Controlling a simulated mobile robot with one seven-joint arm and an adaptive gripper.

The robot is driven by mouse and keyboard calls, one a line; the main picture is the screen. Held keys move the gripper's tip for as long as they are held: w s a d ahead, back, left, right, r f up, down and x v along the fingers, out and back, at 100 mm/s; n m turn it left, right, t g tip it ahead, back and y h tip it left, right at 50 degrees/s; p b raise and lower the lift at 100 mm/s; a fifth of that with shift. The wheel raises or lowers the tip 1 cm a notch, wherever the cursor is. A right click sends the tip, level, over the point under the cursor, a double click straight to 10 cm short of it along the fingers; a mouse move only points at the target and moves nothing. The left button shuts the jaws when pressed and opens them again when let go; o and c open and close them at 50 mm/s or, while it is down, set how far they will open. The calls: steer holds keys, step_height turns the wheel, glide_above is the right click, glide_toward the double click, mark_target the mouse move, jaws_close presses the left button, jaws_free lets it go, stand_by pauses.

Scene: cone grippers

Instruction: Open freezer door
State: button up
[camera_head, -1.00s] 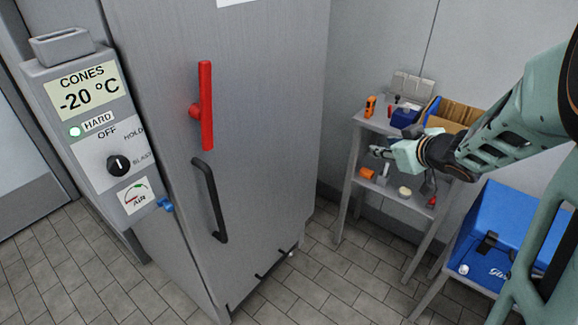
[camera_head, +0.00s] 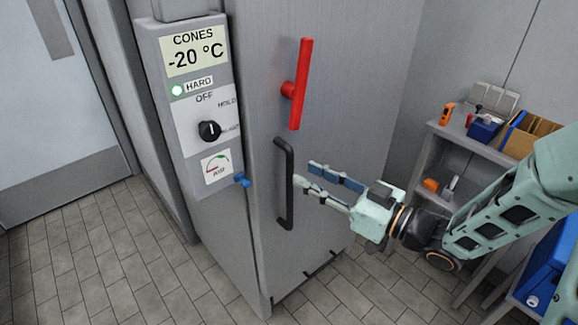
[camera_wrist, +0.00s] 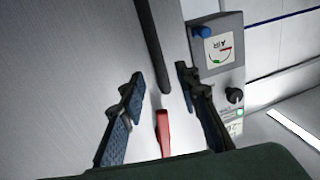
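The grey freezer door (camera_head: 345,140) is closed. It carries a vertical black bar handle (camera_head: 285,185) and, above it, a red lever (camera_head: 297,85) standing near upright. My gripper (camera_head: 305,174) is open and empty, its fingers pointing left at the black handle from its right side. In the wrist view, the black handle (camera_wrist: 153,45) runs down between and ahead of the spread fingers (camera_wrist: 161,80), and the red lever (camera_wrist: 162,132) shows lower down between them. I see no clear contact with the handle.
A control box (camera_head: 190,100) with a -20 °C display, dial and blue valve (camera_head: 242,180) stands left of the door. A grey shelf (camera_head: 470,140) with tools and boxes is at the right, near my arm. Tiled floor (camera_head: 90,250) is clear at the left.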

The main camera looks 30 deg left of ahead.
steer(key=w+a, duration=0.1)
steer(key=a, duration=0.5)
steer(key=shift+w, duration=0.1)
steer(key=shift+c, duration=0.2)
jaws_close()
